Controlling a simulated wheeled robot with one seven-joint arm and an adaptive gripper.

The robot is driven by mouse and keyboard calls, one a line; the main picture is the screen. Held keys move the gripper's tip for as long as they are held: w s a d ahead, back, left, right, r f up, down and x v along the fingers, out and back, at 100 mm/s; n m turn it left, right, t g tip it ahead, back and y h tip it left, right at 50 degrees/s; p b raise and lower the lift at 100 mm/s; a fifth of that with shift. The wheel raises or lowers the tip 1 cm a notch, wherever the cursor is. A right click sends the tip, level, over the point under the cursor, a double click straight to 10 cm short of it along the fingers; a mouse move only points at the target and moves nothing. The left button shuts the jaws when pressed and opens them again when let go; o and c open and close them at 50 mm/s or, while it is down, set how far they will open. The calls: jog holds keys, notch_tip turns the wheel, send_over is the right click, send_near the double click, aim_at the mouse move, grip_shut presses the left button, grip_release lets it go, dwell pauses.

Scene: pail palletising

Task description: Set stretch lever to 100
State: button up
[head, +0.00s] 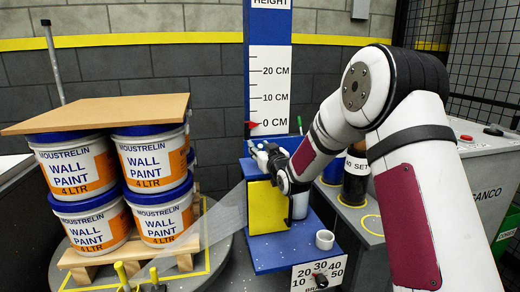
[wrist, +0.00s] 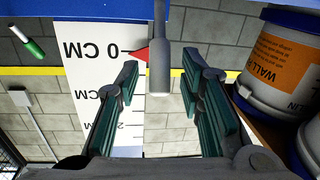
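A grey lever handle (wrist: 160,62) hangs from the blue part at the top of the wrist view, whose picture is upside down. My gripper (head: 264,155) is at the blue and yellow wrapping-machine carriage (head: 268,208) in the head view. In the wrist view its two green-padded fingers are open, one on each side of the handle, with gaps between. No stretch scale or label is readable, so I cannot tell the lever's setting or confirm that it is the stretch lever. In the head view my gripper hides the handle.
Paint pails (head: 152,157) stand on a wooden pallet (head: 130,248) at left, under a board (head: 100,112). Clear film (head: 225,215) hangs between carriage and pallet. The height scale (head: 270,85) has a red pointer at 0 cm. A numbered dial (head: 320,280) is below.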

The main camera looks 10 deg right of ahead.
grip_shut()
